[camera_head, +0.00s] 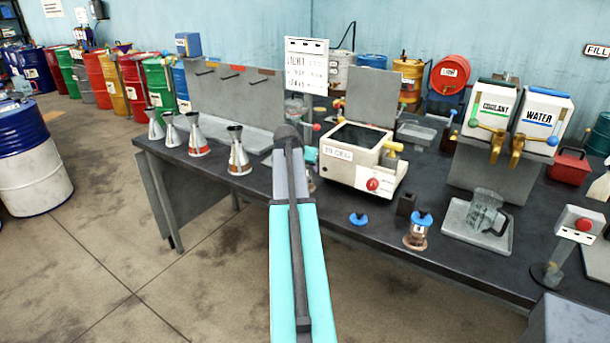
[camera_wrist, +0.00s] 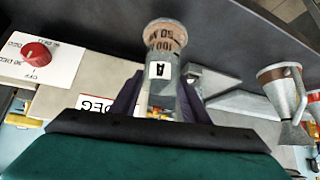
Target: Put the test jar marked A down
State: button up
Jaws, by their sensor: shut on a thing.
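The test jar (camera_wrist: 164,55) has a label with an A on it and a brownish end with printed numbers. In the wrist view it is between the two dark fingers of my gripper (camera_wrist: 160,98), which is shut on it. The picture there is turned over, so I cannot tell whether the jar touches a surface. In the camera_head view my teal arm hides most of the gripper and the jar, just left of the cream bath (camera_head: 362,160) with a red knob. The bench (camera_head: 330,200) is dark.
Several metal funnel cans (camera_head: 239,152) stand left on the bench; one shows in the wrist view (camera_wrist: 280,90). Bare bench lies between the cans and the bath.

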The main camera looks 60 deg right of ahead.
jog(key=shift+f+p, duration=0.75)
jog(key=shift+f, duration=1)
jog(key=shift+f, duration=0.15)
jog(key=o, duration=1.5)
jog(key=shift+r, duration=0.2)
jog(key=shift+b+v, duration=1.35)
jog(key=shift+v, duration=4.65)
jog(key=shift+f, duration=0.1)
